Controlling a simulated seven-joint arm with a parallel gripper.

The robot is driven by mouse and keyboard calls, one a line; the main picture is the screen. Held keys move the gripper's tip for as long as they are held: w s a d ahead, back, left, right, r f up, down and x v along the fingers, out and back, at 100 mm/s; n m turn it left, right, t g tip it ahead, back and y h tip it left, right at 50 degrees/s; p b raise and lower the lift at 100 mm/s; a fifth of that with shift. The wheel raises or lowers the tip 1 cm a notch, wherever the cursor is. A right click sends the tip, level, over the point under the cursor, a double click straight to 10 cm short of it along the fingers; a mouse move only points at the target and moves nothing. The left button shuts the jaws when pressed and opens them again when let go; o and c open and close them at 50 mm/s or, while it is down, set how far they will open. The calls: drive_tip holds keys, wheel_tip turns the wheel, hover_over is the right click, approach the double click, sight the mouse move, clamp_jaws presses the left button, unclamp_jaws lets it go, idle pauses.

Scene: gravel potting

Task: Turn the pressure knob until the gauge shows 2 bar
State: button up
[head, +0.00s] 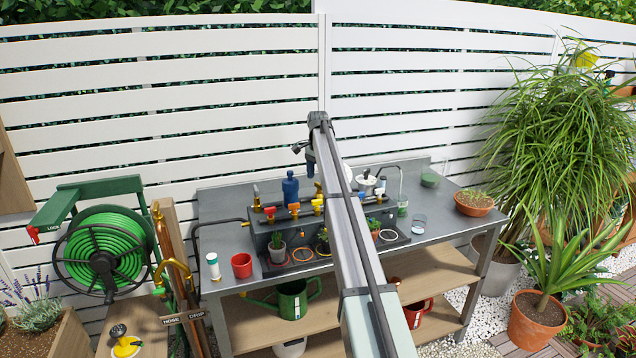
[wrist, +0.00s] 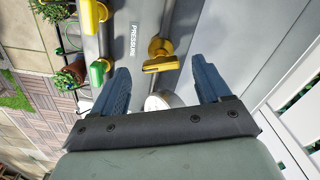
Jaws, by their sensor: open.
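In the wrist view, my gripper (wrist: 162,68) is open, with its two blue fingers apart. The yellow pressure knob (wrist: 158,66) lies in the space between and just beyond the fingertips, beside a "PRESSURE" label (wrist: 134,40). I cannot tell if either finger touches it. A round, pale thing that looks like the gauge (wrist: 160,101) shows between the fingers, partly hidden by the gripper body. No dial reading is visible. In the head view, my arm covers part of the bench unit, and I cannot make out the knob or gauge clearly.
A green knob (wrist: 97,71) sits near the left finger, with a yellow handle (wrist: 93,14) beyond it. The grey bench (head: 222,215) carries a red cup (head: 241,265), a blue bottle (head: 290,188) and small pots. A green hose reel (head: 104,250) stands left.

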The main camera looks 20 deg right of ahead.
sight(319, 187)
drive_tip(key=shift+f, duration=1.3)
drive_tip(key=shift+c, duration=0.3)
drive_tip(key=c, duration=1)
